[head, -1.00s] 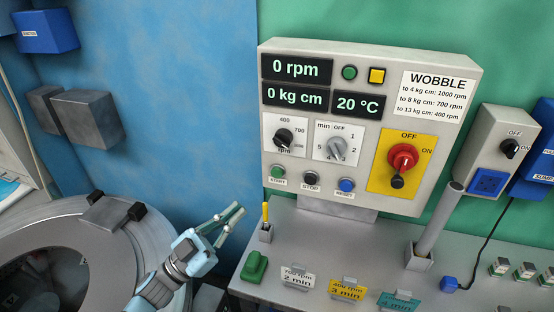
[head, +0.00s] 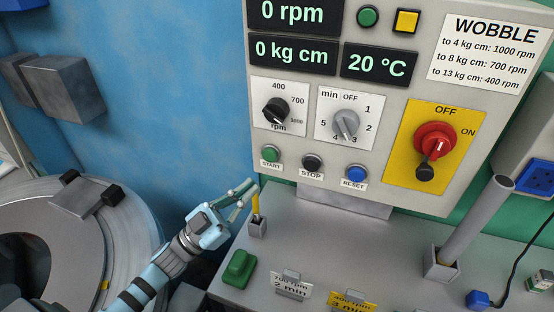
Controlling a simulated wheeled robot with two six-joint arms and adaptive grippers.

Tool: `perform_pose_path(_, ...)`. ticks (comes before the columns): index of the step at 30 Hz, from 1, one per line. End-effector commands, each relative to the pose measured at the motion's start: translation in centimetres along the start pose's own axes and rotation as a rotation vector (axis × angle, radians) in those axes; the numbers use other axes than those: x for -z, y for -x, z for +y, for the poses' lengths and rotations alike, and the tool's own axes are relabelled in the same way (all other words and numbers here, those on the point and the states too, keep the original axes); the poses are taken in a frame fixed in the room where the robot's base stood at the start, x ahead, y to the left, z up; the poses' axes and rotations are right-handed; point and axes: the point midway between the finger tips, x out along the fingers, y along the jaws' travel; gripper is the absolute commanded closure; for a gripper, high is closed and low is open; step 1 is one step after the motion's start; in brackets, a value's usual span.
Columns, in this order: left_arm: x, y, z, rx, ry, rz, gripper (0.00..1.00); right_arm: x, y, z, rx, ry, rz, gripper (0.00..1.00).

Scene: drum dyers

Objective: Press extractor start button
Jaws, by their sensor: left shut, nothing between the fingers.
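The extractor control panel (head: 385,195) stands upright at the back of the grey bench. Its green start button (head: 271,154), labelled START, is at the lower left of the panel. The black stop button (head: 312,162) and blue reset button (head: 356,173) sit to its right. My left gripper (head: 252,188) is shut and empty, below and a little left of the start button, apart from it in the picture. Its fingertips show close to a yellow stick in a small holder. My right gripper is out of view.
The yellow stick (head: 255,203) stands in a grey holder on the bench. A green block (head: 239,268) and tags reading 700 rpm (head: 291,285) and 400 rpm (head: 352,301) are in front. A round drum (head: 125,230) is at left. A grey tube (head: 477,217) leans at right.

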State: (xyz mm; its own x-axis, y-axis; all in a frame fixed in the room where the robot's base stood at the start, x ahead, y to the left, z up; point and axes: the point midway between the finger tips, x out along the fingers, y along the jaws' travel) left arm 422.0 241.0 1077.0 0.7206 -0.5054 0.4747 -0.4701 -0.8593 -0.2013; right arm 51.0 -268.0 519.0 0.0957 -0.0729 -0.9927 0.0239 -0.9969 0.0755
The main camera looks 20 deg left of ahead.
Motion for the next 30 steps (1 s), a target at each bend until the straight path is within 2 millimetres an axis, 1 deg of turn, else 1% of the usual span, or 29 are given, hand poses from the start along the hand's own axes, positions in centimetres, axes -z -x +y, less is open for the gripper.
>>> perform_pose_path(4, 0.3, 0.6, -0.4, 0.011, -0.008, -0.006, 1.00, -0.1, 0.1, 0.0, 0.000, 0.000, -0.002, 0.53)
perform_pose_path(8, 0.1, 0.5, -0.6, 0.014, -0.009, -0.005, 1.00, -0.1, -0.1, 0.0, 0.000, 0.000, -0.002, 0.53)
perform_pose_path(11, -0.4, -0.1, -1.0, 0.013, -0.010, -0.004, 1.00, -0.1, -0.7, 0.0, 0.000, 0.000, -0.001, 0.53)
perform_pose_path(21, -2.9, -3.5, -3.5, 0.013, -0.008, -0.001, 1.00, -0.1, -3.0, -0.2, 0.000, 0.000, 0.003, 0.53)
perform_pose_path(25, -3.6, -4.6, -4.3, 0.013, -0.008, -0.001, 1.00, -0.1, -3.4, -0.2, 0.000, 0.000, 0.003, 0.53)
perform_pose_path(30, -4.1, -5.4, -4.9, 0.012, -0.008, -0.003, 1.00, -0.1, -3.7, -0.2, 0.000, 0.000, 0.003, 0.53)
